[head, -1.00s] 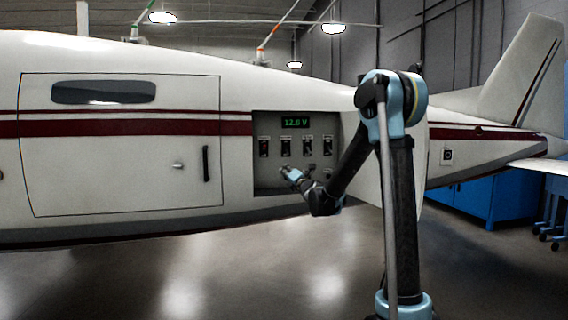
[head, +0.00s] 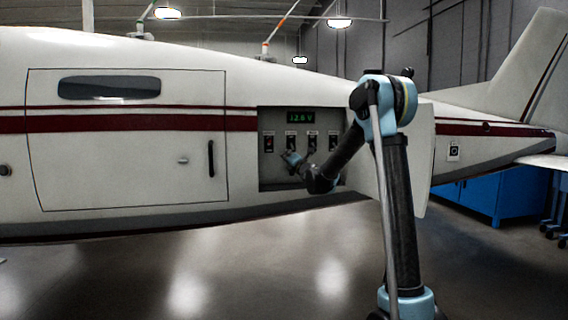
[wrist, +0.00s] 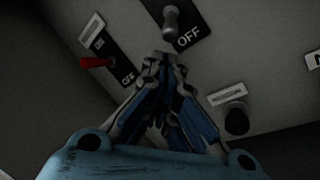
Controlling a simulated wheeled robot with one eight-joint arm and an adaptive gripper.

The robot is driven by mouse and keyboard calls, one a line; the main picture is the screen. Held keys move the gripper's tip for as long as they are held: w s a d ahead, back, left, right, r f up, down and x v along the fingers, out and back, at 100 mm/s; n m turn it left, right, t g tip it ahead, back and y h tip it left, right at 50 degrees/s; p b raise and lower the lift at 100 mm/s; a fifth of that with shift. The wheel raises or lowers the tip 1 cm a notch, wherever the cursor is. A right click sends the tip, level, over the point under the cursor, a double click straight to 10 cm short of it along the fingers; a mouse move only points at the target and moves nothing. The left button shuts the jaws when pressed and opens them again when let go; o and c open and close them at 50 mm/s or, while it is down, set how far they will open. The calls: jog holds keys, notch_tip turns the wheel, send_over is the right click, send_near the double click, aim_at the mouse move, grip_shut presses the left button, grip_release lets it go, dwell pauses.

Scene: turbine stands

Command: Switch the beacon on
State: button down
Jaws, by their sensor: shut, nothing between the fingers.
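The switch panel (head: 266,172) sits in a recess in the aircraft's side, with a row of several switches under a green 12.6 V display (head: 300,117). The labels are too small or dark to read, so I cannot tell which switch is the beacon. In the wrist view a grey toggle (wrist: 172,22) has OFF printed beside its lower end. A red toggle (wrist: 97,62) is to its left, also by an OFF mark. My gripper (wrist: 165,60) is shut and empty, its tips just below the grey toggle, apparently apart from it. In the head view my gripper (head: 289,158) is below the switch row.
A black round knob or button (wrist: 236,118) is right of my gripper in the wrist view. An open panel door (head: 424,160) stands right of the recess, behind my arm. A closed fuselage door (head: 130,165) is to the left. The floor in front is clear.

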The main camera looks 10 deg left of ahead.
jog(key=shift+d+r, duration=0.35)
jog(key=shift+d, duration=0.25)
